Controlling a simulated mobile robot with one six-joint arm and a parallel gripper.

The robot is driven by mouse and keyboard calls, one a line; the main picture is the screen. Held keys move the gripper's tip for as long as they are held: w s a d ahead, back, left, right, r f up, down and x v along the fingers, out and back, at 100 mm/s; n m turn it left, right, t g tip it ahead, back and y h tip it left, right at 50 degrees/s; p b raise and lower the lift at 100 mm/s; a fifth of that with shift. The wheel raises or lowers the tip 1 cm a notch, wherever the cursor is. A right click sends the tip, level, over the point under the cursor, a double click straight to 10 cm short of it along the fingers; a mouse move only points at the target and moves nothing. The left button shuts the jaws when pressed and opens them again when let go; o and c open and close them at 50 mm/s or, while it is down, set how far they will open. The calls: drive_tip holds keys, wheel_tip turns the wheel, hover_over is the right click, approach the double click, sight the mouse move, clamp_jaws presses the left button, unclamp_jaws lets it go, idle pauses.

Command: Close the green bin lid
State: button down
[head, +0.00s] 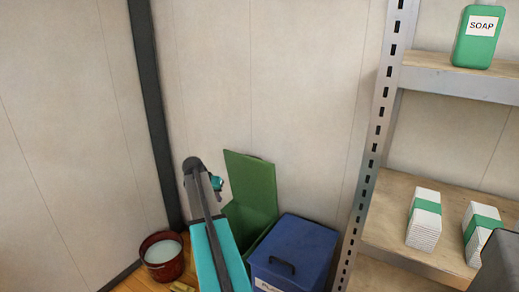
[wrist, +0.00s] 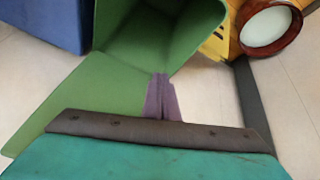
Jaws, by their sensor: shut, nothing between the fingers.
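The green bin lid (head: 253,182) stands open and raised, tilted near the wall in the head view. In the wrist view the lid (wrist: 92,103) is a flat green panel at left. The green bin (wrist: 185,28) is open there, its inside visible at the top middle. In the head view my arm covers much of the bin. My gripper (wrist: 161,78) is shut and empty, its tips showing in front of the lid's edge near the bin opening. I cannot tell whether they touch it.
A blue bin (head: 300,248) with a handled lid stands right of the green bin. A dark red bucket (head: 163,262) with pale contents stands at left. A metal shelf post (head: 375,150) rises at right, with shelves holding soap and paper stacks. The wall is close behind.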

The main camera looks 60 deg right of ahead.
drive_tip(key=s+d+r+m+h+p, duration=0.1)
drive_tip(key=s+d+r+m, duration=0.1)
drive_tip(key=s+d+r, duration=0.2)
drive_tip(key=s+d+r+m+h+p, duration=0.1)
drive_tip(key=s+d+r+m, duration=0.1)
drive_tip(key=d+r, duration=0.9)
wheel_tip(320, 180, up, 7)
drive_tip(key=shift+s+f+g, duration=0.2)
drive_tip(key=shift+s+g, duration=0.1)
drive_tip(key=shift+s, duration=0.6)
drive_tip(key=shift+f, duration=0.15)
drive_tip(key=shift+p+x, duration=0.7)
drive_tip(key=shift+x, duration=4.2)
